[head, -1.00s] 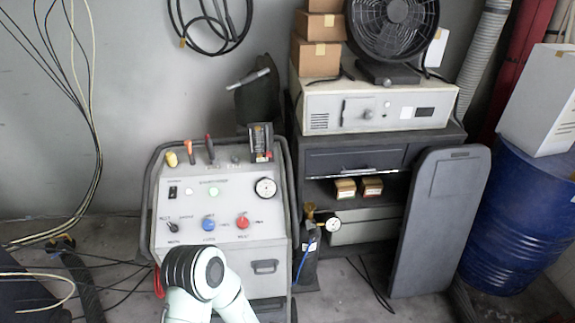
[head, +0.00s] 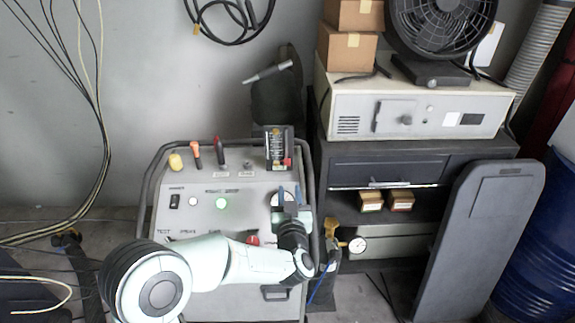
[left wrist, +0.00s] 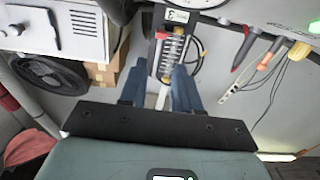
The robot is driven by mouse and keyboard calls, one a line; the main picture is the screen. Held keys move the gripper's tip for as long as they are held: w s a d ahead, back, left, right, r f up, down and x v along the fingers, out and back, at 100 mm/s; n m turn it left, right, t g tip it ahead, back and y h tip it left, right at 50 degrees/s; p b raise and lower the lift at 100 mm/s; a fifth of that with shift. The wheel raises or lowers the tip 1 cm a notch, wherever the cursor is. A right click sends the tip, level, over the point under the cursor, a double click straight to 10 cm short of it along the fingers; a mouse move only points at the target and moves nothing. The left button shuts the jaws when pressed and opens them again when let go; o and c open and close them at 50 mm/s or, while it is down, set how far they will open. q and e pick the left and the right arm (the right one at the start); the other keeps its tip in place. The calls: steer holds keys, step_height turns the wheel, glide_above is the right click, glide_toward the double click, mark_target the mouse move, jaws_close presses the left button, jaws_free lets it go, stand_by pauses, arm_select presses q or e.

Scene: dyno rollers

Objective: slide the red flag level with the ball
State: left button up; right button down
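The gauge (head: 279,147) is a dark upright frame with a clear tube, at the top right of the console. It also shows in the left wrist view (left wrist: 173,50), beyond the fingertips. The red flag (head: 287,162) is a small red piece at the gauge's lower right side. I cannot make out the ball clearly in the tube. My left gripper (head: 289,191) is below and in front of the gauge, its blue fingers apart with nothing between them. The fingers also show in the left wrist view (left wrist: 157,78). My right gripper is not in view.
The console (head: 235,188) carries yellow, orange and red handles (head: 219,150) left of the gauge. To the right stand a dark cabinet (head: 385,152) and a fan (head: 440,20). The space above the console is clear.

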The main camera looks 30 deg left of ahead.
mark_target(287, 163)
arm_select(q)
steer(key=p+x, duration=0.1)
steer(key=x, duration=1)
steer(key=shift+w, duration=0.25)
steer(key=shift+c, duration=0.3)
jaws_close()
